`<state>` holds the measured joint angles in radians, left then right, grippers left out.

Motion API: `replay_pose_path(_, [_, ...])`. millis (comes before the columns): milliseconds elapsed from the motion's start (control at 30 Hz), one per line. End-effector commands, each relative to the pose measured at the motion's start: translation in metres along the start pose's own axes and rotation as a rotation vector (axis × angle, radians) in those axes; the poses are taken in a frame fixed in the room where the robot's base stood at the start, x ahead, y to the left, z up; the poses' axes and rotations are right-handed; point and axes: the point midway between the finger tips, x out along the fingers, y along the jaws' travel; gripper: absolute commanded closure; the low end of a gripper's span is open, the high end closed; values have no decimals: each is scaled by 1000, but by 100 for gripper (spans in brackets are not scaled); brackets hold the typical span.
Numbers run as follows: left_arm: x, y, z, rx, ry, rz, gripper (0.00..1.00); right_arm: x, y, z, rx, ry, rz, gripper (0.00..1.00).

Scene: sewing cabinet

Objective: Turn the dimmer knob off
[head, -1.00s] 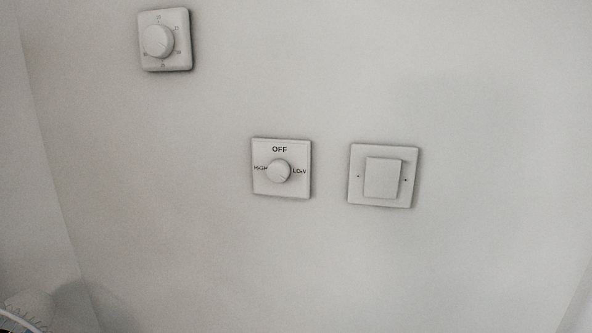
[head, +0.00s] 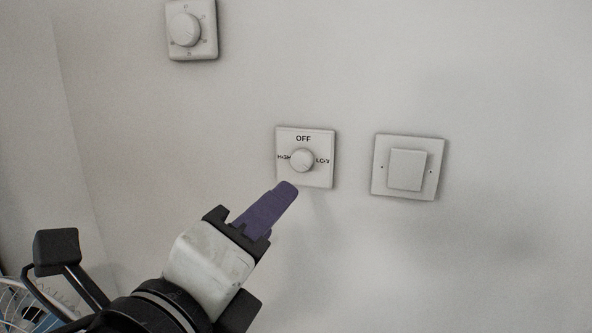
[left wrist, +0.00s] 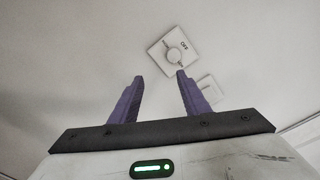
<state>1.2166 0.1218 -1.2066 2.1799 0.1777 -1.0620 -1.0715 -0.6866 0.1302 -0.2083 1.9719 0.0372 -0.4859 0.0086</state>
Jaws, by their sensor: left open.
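A small round white knob (head: 302,160) sits on a square white wall plate (head: 319,180) marked OFF at the top, HIGH at the left and LOW at the right. My left gripper (head: 286,189) comes in from the lower left; its purple fingertips are just below and left of the knob, apart from it. In the left wrist view the purple fingers (left wrist: 160,76) are spread with nothing between them. The knob (left wrist: 174,54) shows there beyond the fingertips, slightly to the right. The knob's pointer is too small to read surely. My right gripper is not in view.
Another round dial on a plate (head: 186,30) is on the wall at the upper left. A rocker switch (head: 407,169) is right of the knob's plate. A fan-like wire cage (head: 22,308) is at the lower left. The wall is otherwise bare.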

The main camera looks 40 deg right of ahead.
Motion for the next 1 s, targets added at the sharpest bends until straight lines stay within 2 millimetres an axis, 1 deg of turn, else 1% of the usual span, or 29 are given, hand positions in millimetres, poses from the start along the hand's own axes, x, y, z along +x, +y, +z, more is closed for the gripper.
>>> replay_pose_path(33, [-3,-14,-5,163,1,-5,58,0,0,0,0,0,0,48])
replay_pose_path(100, [-6,-23,-10,367,-3,4,58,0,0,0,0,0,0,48])
replay_pose_path(200, [-11,-30,-12,630,-18,27,58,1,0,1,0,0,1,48])
replay_pose_path(300, [-15,-33,-10,841,-40,53,58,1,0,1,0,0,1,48])
replay_pose_path(400, [-18,-35,-5,986,-61,76,58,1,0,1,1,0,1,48])
replay_pose_path(500, [-20,-35,-2,1067,-73,91,58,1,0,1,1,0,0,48])
replay_pose_path(567, [-19,-35,0,1091,-76,96,58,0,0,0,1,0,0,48])
replay_pose_path(667, [-11,-36,1,1100,-78,99,58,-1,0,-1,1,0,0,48])
replay_pose_path(767, [4,-35,3,1097,-77,100,58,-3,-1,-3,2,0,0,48])
replay_pose_path(1000, [50,-34,8,1096,-78,99,58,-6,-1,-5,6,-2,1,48])
